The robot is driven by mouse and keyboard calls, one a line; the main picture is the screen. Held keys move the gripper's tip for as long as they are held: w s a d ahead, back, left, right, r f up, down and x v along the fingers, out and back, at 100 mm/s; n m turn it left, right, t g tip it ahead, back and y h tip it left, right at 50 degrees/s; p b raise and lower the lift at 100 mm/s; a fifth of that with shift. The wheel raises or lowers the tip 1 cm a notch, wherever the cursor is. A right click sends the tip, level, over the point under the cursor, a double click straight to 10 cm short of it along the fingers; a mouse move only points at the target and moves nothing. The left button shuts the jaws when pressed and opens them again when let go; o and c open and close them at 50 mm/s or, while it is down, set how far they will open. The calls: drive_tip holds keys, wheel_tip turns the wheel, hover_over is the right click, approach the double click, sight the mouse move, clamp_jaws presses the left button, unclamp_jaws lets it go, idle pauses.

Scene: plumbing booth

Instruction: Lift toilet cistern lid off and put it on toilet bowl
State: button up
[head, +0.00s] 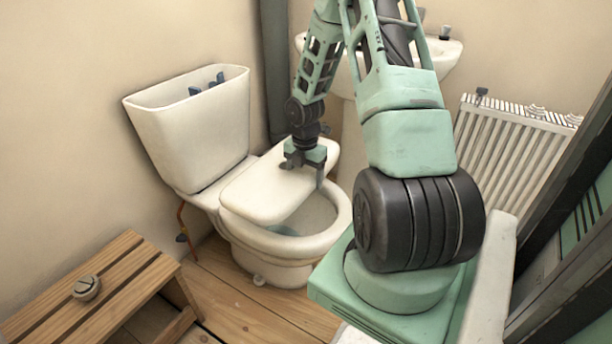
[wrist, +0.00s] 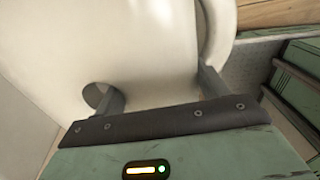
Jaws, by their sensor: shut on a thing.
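The cistern lid (head: 262,190) is a flat cream slab with rounded corners. My gripper (head: 306,168) is shut on the lid's right part. In the wrist view, one finger of my gripper (wrist: 158,90) is at a round hole in the lid (wrist: 145,50) and the other is at its edge. The cistern (head: 200,130) is open on top, with blue fittings inside.
A slatted wooden bench (head: 120,285) stands at the lower left with a small round button (head: 86,288) on it. A basin (head: 445,55) is behind my arm, and a white radiator (head: 510,150) is at the right. Wooden floor (head: 235,300) is clear in front of the toilet.

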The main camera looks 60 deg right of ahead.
wheel_tip(320, 180, down, 9)
drive_tip(key=b, duration=0.8)
drive_tip(key=shift+b, duration=0.3)
idle(0.3)
drive_tip(key=o, duration=2)
drive_tip(key=shift+o, duration=0.6)
drive_tip(key=shift+s+f, duration=0.1)
wheel_tip(320, 180, up, 18)
drive_tip(key=p, duration=0.8)
drive_tip(key=shift+f, duration=0.15)
